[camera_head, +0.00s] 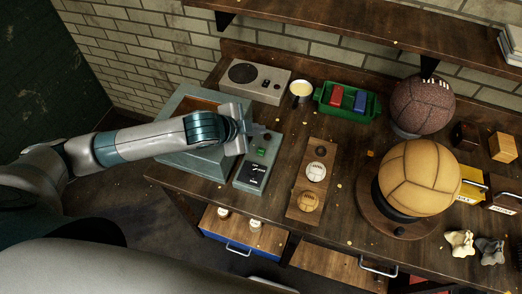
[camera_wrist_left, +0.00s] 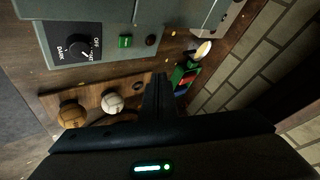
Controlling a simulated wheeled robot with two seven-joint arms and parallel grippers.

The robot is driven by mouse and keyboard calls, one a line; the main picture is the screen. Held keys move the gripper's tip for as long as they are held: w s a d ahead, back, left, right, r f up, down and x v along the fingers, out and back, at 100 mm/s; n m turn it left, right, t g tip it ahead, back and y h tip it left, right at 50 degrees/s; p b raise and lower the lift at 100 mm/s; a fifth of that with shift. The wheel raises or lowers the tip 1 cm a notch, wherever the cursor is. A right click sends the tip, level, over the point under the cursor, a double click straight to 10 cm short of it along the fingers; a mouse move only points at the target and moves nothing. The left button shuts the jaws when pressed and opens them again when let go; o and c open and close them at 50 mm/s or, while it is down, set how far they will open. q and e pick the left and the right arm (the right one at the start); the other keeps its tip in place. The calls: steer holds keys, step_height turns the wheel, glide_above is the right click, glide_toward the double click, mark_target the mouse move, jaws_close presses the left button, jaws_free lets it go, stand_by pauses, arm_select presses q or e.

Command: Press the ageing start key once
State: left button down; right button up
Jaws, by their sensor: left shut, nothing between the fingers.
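The grey-green control box (camera_head: 246,177) stands on the bench beside the larger teal box (camera_head: 190,165). On it are a green key (camera_head: 262,151) and a black dial; the same green key (camera_wrist_left: 125,41) and the dial (camera_wrist_left: 78,48), marked OFF and DARK, show in the left wrist view. My right gripper is not in view.
A wooden board (camera_head: 304,203) with small ball samples lies right of the control box. A tan ball (camera_head: 420,178) sits on a round stand, with a brown football (camera_head: 421,104) behind. A grey device (camera_head: 255,83), white mug (camera_head: 301,92) and green tray (camera_head: 347,102) stand at the back.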

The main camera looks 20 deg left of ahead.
arm_select(q)
glide_above(263, 152)
steer(key=s+a, duration=0.1)
steer(key=f, duration=0.6)
steer(key=shift+a+f, duration=0.2)
steer(key=shift+f, duration=0.05)
steer(key=shift+f+b, duration=0.75)
steer(key=shift+f, duration=0.15)
steer(key=shift+f, duration=0.65)
stand_by(1.5)
steer(key=shift+s+d+f, duration=0.15)
steer(key=shift+s+f, duration=0.25)
steer(key=shift+f, duration=0.3)
stand_by(0.8)
steer(key=shift+w+r+p, duration=0.2)
steer(key=shift+r+p, duration=0.55)
steer(key=shift+r, duration=0.25)
steer(key=shift+w+r, duration=0.1)
steer(key=shift+w, duration=0.05)
